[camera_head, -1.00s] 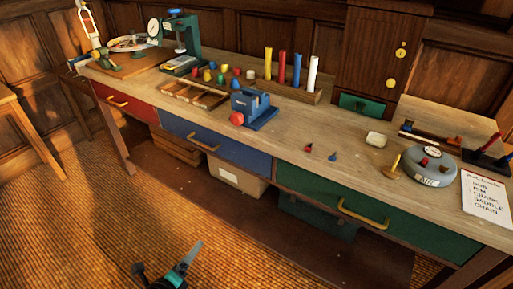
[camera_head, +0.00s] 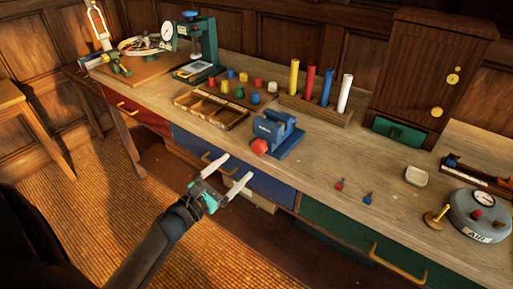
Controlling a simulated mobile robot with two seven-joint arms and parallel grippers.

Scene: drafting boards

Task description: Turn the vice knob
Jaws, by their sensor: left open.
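The blue vice (camera_head: 279,134) stands near the front edge of the bench, above the blue drawer. Its red knob (camera_head: 260,147) faces the front left. My left gripper (camera_head: 234,171) is in front of the bench, below and to the left of the knob. Its two pale fingers are spread apart with nothing between them. It does not touch the knob. My right gripper is not in view.
A compartment tray (camera_head: 211,112) and several coloured pieces lie left of the vice. A rack (camera_head: 316,108) holds coloured rods behind it. Two small red and blue pieces lie to its right. The blue drawer's front (camera_head: 272,188) is close behind my gripper.

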